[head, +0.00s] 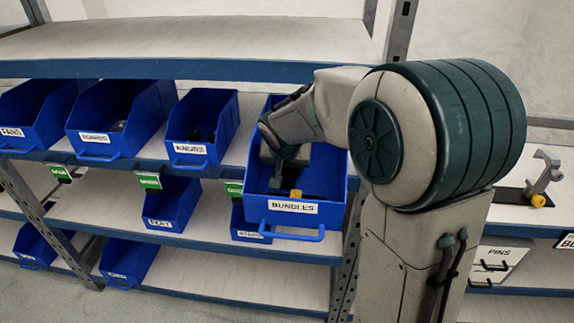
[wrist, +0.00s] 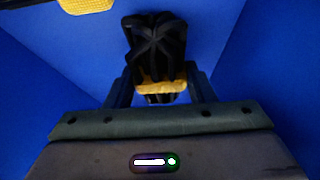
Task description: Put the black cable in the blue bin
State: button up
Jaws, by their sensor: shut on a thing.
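The black cable (wrist: 157,48) is a coiled bundle with a yellow tie around it. My gripper (wrist: 158,90) is shut on it, with one finger on each side of the yellow tie in the wrist view. In the head view my gripper (head: 282,164) is inside the blue bin (head: 293,208) labelled BUNDLES, which juts out from the shelf. Blue bin walls fill the wrist view around the cable. In the head view the cable is hard to make out against the gripper and bin.
Another yellow piece (wrist: 88,5) with black beside it lies in the bin. A blue KNOBS bin (head: 200,135) stands to the left, with more bins beyond it. A shelf board (head: 190,40) runs above, and a perforated post (head: 347,245) stands close on the right.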

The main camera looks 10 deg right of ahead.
jog(key=shift+f+b, duration=0.25)
jog(key=shift+b, duration=0.05)
jog(key=o, duration=1.2)
jog(key=shift+r, duration=0.15)
jog(key=shift+r+p, duration=0.2)
jog(key=shift+p, duration=0.25)
jog(key=v, duration=1.2)
jog(key=shift+b, duration=0.35)
jog(key=shift+f, duration=0.15)
